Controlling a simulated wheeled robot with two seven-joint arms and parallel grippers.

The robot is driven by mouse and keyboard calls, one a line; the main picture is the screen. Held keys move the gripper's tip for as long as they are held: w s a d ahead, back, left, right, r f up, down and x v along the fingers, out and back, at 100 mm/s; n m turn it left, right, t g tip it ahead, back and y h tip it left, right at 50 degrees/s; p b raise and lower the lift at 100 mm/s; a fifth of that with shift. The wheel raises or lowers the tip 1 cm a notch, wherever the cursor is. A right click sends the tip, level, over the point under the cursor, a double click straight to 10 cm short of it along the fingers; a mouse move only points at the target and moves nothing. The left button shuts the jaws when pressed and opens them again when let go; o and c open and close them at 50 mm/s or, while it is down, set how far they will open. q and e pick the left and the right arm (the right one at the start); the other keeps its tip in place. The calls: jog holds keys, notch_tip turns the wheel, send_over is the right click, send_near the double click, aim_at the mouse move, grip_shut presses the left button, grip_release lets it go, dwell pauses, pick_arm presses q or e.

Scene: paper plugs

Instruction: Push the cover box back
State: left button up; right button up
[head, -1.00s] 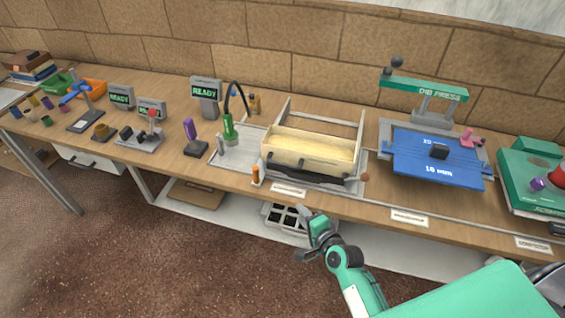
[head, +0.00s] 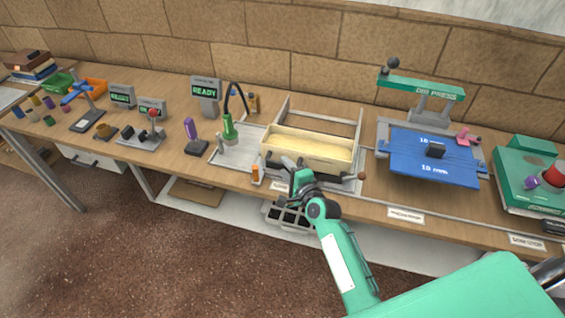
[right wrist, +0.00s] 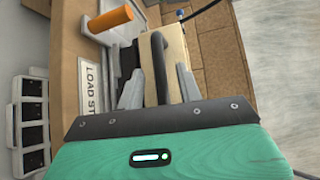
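The cover box (head: 312,146), a cream open-topped box, sits on a grey metal frame (head: 352,128) with side rails at the table's front edge. Its dark handle bar (right wrist: 160,62) runs along the front side. My right gripper (head: 291,170) is at the front left of the box and hides part of its front. In the right wrist view my right gripper (right wrist: 158,86) has its two fingers apart, with the handle bar between them. Whether a finger touches the bar is unclear. My left gripper is not in view.
An orange-topped post (head: 256,173) stands just left of the box's front. The press with a blue plate (head: 434,169) is to the right. A label card (right wrist: 88,85) is on the table edge.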

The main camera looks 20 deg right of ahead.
jog(key=shift+x, duration=1)
jog(key=shift+w+f, duration=0.1)
jog(key=shift+w, duration=0.25)
jog(key=shift+c, duration=0.3)
grip_shut()
